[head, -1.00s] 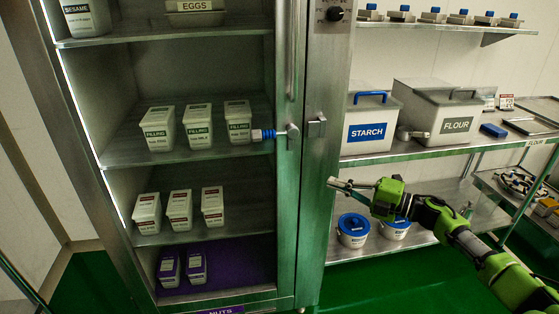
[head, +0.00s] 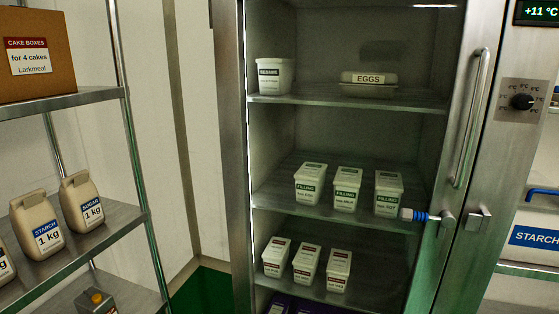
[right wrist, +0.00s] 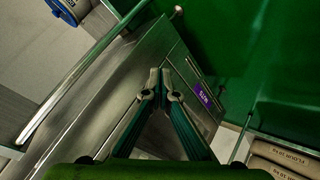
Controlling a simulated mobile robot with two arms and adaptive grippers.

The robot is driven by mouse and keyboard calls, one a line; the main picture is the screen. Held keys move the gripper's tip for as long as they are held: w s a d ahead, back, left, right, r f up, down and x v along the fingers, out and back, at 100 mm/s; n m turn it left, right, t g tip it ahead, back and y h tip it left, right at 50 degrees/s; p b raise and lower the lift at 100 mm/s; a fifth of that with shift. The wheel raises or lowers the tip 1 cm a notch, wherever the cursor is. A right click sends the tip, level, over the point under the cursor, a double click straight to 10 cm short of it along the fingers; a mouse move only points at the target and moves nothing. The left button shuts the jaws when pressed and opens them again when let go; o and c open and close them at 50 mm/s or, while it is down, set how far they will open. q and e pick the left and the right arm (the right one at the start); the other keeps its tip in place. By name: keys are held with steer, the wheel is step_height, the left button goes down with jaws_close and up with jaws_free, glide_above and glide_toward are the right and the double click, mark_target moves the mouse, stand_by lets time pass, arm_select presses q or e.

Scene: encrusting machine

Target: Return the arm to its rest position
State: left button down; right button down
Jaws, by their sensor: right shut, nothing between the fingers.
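My right gripper (right wrist: 163,76) shows in the right wrist view. Its two fingers meet at the tips and hold nothing. Below and beyond it is a tilted view of a steel cabinet front (right wrist: 100,88) with a long bar handle and a purple label (right wrist: 202,95). Neither of my arms shows in the head view now, and my left gripper is in no view.
A steel cabinet (head: 228,150) holds filling tubs (head: 347,187), an eggs box (head: 369,84) and a sesame tub (head: 275,76). Green floor (head: 203,292) shows between.

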steer(key=s+a+f+m+g, duration=0.1)
steer(key=s+a+f+g, duration=0.2)
steer(key=s+a+f, duration=0.2)
steer(key=s+a+f+m+g+y, duration=0.1)
steer(key=s+a+f, duration=0.4)
steer(key=s+a, duration=0.5)
steer(key=s+a+f+m+g, duration=0.2)
steer(key=s+a+f+g, duration=0.2)
steer(key=s+a, duration=0.4)
steer(key=s+f, duration=0.1)
steer(key=s, duration=0.5)
steer(key=shift+a+f+g+y, duration=0.15)
steer(key=shift+f+g+y, duration=0.15)
steer(key=shift+f+y, duration=0.1)
